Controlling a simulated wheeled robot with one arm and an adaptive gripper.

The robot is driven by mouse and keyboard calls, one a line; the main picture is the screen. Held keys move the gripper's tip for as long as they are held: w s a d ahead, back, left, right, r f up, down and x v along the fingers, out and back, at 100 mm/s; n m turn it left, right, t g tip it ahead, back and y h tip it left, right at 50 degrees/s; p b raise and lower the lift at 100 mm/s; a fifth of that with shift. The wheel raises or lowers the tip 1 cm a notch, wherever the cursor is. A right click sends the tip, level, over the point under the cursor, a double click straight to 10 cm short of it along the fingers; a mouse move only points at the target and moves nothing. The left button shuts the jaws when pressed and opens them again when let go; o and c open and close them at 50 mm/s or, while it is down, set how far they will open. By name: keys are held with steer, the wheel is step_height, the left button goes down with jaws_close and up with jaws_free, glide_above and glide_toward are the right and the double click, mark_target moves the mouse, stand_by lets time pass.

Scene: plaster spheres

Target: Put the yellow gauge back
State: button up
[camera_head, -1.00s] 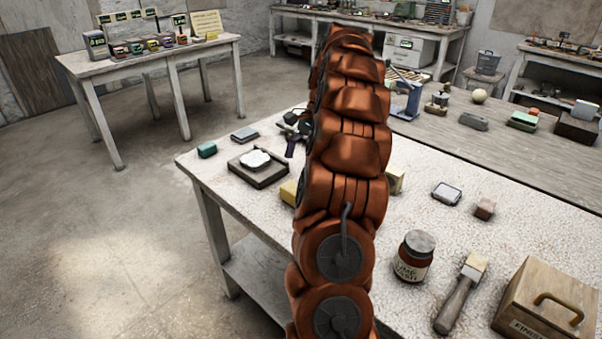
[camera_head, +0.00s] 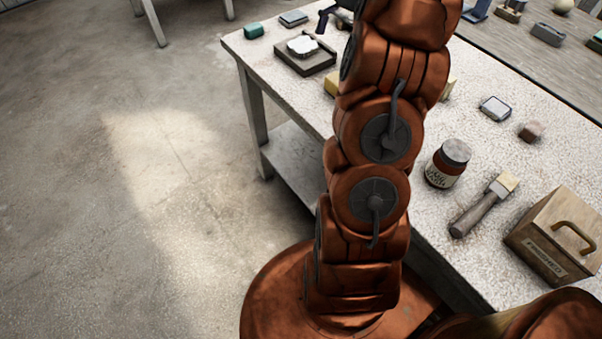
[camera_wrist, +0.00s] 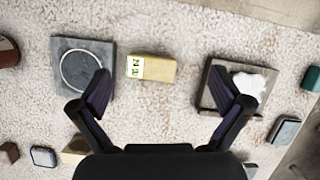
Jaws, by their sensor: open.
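A yellow block with a white and green label, which looks like the yellow gauge (camera_wrist: 163,69), lies on the speckled worktable in the wrist view. In the head view a yellow piece (camera_head: 331,84) shows beside my arm, mostly hidden by it. My gripper (camera_wrist: 159,73) is open and empty, its dark fingers spread wide with the yellow block between and slightly beyond their tips. Its height above the table is unclear. In the head view my gripper (camera_head: 333,17) is partly hidden behind my arm at the top edge.
A grey slab with a ring (camera_wrist: 67,88) lies left of the yellow block, and a dark tray with white plaster (camera_wrist: 209,101) right of it. Open floor lies left.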

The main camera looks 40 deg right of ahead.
steer(key=s+a+r+n+g+h, duration=0.1)
steer(key=s+a+n, duration=0.3)
steer(key=a, duration=0.8)
steer(key=s+a+n+h, duration=0.1)
steer(key=s+a+n, duration=0.3)
steer(key=a, duration=0.7)
steer(key=s+a+f+n+h, duration=0.1)
steer(key=s+a+f+n, duration=0.2)
steer(key=s, duration=0.5)
steer(key=s+a+f+n+h, duration=0.1)
steer(key=s+a+f+n, duration=0.3)
steer(key=s, duration=0.5)
steer(key=shift+a+n, duration=0.45)
steer(key=shift+n, duration=0.05)
